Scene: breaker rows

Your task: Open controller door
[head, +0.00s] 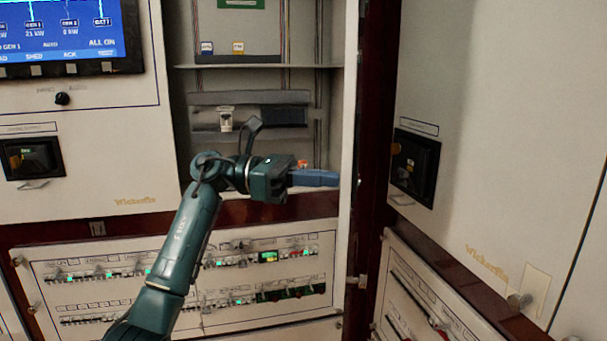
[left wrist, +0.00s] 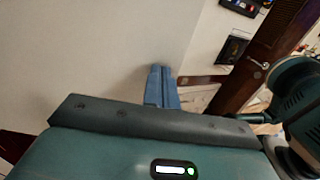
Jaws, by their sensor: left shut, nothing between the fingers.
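The controller door (head: 349,120) stands swung out and shows nearly edge-on as a tall pale strip at the right of the open compartment (head: 245,80). Shelves, wiring and small devices show inside the compartment. My left gripper (head: 330,178) is shut and empty, its blue fingers pointing right, with the tips at or very near the door's inner side. I cannot tell whether they touch. In the left wrist view, the closed blue fingers (left wrist: 162,86) show in front of a broad pale panel (left wrist: 110,45). My right gripper is not in view.
A cabinet with a blue screen (head: 60,28) stands at left. A lower breaker panel (head: 100,270) with lit rows sits under the compartment. A pale cabinet (head: 480,130) with a black device (head: 415,168) stands at right, beyond a dark red-brown post (head: 376,120).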

